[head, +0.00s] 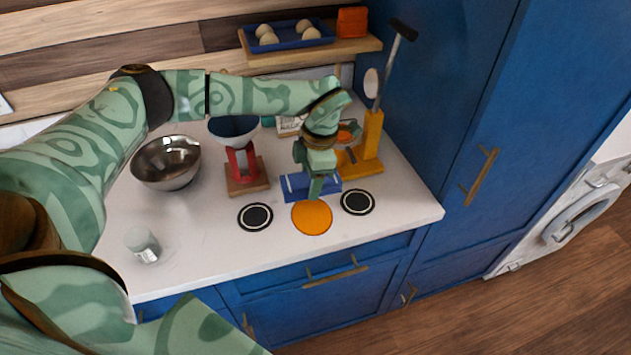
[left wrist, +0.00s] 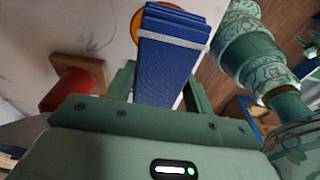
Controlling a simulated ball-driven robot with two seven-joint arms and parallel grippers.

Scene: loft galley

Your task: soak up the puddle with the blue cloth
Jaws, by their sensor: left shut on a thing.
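The blue cloth (head: 294,187) is folded, with a pale stripe across it, and is held in my left gripper (head: 317,192). In the left wrist view the cloth (left wrist: 170,62) sticks out from between the fingers. My left gripper is shut on it, just behind a flat, round orange patch (head: 312,218) on the white counter, which looks like the puddle. The cloth hides part of this patch (left wrist: 184,13) in the left wrist view. I cannot tell whether the cloth touches the counter.
Two black discs (head: 255,217) (head: 357,202) flank the orange patch. A yellow stand (head: 371,140) is behind right. The front counter strip is clear.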

